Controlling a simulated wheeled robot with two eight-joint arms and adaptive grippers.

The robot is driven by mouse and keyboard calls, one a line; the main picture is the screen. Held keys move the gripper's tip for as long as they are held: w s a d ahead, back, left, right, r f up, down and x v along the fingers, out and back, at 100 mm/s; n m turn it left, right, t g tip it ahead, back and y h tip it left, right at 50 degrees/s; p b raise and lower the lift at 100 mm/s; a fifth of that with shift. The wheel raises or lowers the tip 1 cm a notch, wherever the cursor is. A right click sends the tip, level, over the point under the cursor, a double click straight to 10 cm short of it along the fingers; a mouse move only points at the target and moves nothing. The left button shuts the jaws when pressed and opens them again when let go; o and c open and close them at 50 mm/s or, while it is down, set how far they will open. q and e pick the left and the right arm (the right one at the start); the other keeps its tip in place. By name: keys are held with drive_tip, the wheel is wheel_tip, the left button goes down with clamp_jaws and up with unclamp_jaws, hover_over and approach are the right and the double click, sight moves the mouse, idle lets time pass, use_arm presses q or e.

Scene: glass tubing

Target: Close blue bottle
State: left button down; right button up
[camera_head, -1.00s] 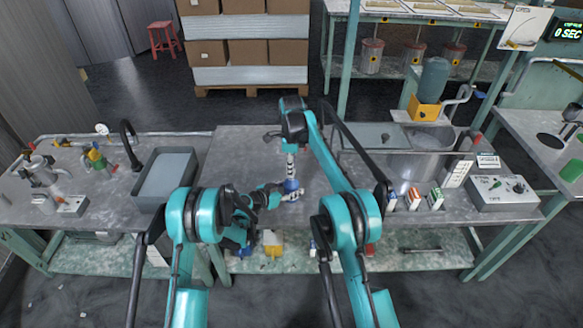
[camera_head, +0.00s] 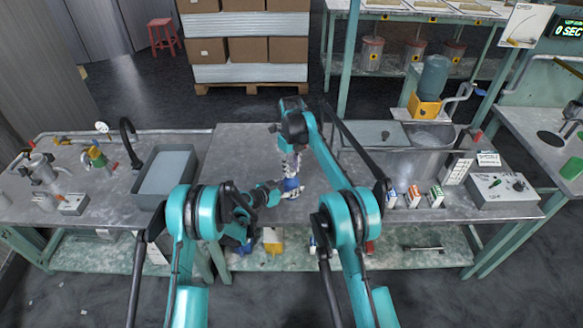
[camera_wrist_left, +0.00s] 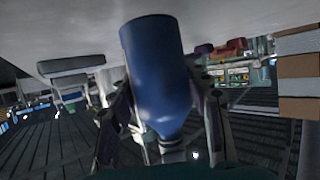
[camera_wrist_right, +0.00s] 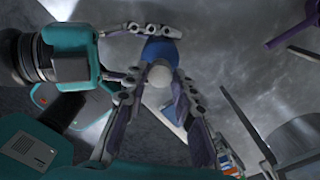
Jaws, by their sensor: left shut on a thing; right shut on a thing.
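The blue bottle (camera_head: 291,185) stands upright on the table, near the middle. In the left wrist view it fills the centre (camera_wrist_left: 155,65), its picture upside down. My left gripper (camera_head: 279,190) reaches in from the left and is shut on the bottle's body. My right gripper (camera_head: 292,169) comes down from above, its fingers closed around the bottle's top. In the right wrist view a white round cap (camera_wrist_right: 160,75) sits over the blue bottle (camera_wrist_right: 160,48), between the right gripper's fingers. Whether the cap is fully seated cannot be told.
A grey sink basin (camera_head: 167,172) with a black tap lies to the left. Small coloured boxes (camera_head: 413,196) and a grey control box (camera_head: 503,189) stand to the right. A yellow-based jug (camera_head: 430,85) is at the back right. The table around the bottle is mostly clear.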

drive_tip(key=shift+m, duration=1.1)
drive_tip(key=o, duration=0.7)
drive_tip(key=shift+c, duration=0.2)
drive_tip(key=shift+r, duration=2.3)
drive_tip(key=shift+c, duration=0.3)
